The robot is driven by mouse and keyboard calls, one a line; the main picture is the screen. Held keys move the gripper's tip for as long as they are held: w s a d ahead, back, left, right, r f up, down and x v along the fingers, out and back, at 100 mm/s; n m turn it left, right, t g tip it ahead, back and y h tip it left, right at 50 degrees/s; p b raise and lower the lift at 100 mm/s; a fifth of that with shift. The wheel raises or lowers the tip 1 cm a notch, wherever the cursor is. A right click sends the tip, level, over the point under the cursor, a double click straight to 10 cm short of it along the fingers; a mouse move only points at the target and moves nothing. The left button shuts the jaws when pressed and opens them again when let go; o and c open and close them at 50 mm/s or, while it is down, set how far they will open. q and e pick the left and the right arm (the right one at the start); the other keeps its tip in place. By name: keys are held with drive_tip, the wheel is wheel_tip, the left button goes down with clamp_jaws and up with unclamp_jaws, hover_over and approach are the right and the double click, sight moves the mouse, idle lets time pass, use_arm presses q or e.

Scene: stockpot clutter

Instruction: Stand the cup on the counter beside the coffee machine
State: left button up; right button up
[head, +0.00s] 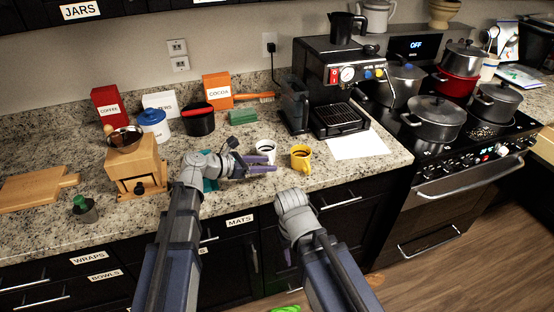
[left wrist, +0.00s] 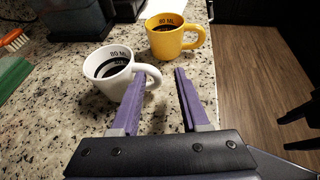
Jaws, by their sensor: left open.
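A white cup (head: 265,150) with dark liquid stands upright on the counter (head: 235,205), left of the coffee machine (head: 335,85). A yellow cup (head: 301,158), also with dark liquid, stands upright to its right. In the left wrist view the white cup (left wrist: 108,75) has its handle towards the fingertips, and the yellow cup (left wrist: 170,38) is farther off. My left gripper (head: 271,162) is open and low at the white cup's near side; it also shows in the wrist view (left wrist: 160,74). Contact with the handle is unclear. My right gripper (head: 288,254) hangs before the counter front, mostly hidden.
White paper (head: 357,145) lies before the machine. A black-and-red container (head: 199,120), a grinder (head: 135,160) and a green-capped bottle (head: 84,208) stand left. The stove (head: 460,135) with several pots is right. Bare counter lies along the front edge.

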use_arm(q)
drive_tip(key=p+v, duration=0.1)
drive_tip(key=v, duration=0.4)
drive_tip(key=shift+s+a+r, duration=0.15)
drive_tip(key=shift+a, duration=0.15)
use_arm(e)
wheel_tip(320, 180, up, 2)
drive_tip(key=shift+r, duration=0.1)
